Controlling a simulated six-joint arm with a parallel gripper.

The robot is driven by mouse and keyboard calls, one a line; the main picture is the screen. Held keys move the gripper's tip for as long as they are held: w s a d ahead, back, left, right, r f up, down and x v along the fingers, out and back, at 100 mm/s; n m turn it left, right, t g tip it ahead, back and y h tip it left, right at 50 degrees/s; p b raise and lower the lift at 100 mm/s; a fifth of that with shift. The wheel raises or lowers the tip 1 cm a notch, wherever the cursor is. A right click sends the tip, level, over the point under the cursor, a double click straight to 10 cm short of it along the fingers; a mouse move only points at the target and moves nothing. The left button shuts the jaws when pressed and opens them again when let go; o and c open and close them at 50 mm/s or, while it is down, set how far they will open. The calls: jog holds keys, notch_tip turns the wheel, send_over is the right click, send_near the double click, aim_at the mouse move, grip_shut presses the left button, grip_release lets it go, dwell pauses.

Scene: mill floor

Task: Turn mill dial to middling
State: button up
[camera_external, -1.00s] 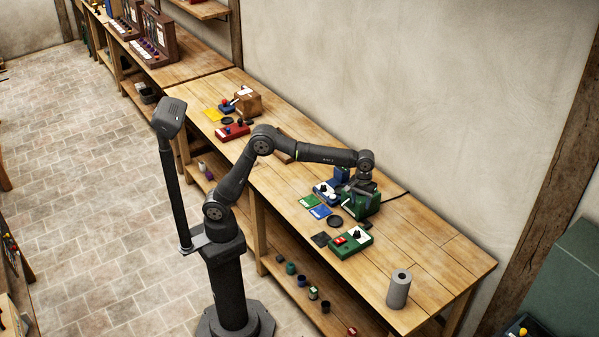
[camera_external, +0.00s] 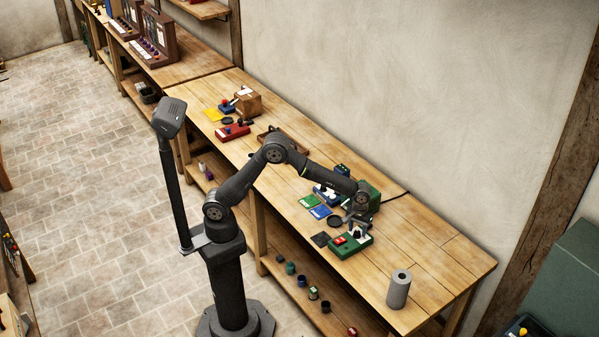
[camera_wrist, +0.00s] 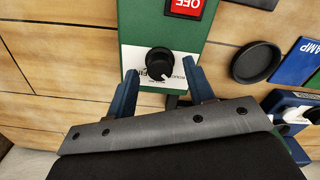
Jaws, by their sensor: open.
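The mill dial (camera_wrist: 159,62) is a round black knob with a pale pointer mark on its lower side in the wrist view. It sits on a white label plate whose lettering is mostly hidden by the knob and my finger. The plate is on a green control box (camera_external: 342,250), which also shows in the wrist view (camera_wrist: 150,22). My gripper (camera_wrist: 160,68) is open, its two blue fingers on either side of the dial with a gap at each side. In the external view my gripper (camera_external: 357,229) is over the box's far end, hiding the dial.
A red switch (camera_wrist: 187,5) reading OFF is on the same box. A round black dish (camera_wrist: 256,62) and a blue card (camera_wrist: 299,62) lie to its right. The green mill (camera_external: 374,196) stands behind my wrist. A grey roll (camera_external: 398,289) stands at the bench's near end.

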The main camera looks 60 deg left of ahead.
jog(key=shift+f, duration=0.35)
jog(key=c, duration=1)
jog(key=m, duration=0.5)
jog(key=shift+m, duration=2.4)
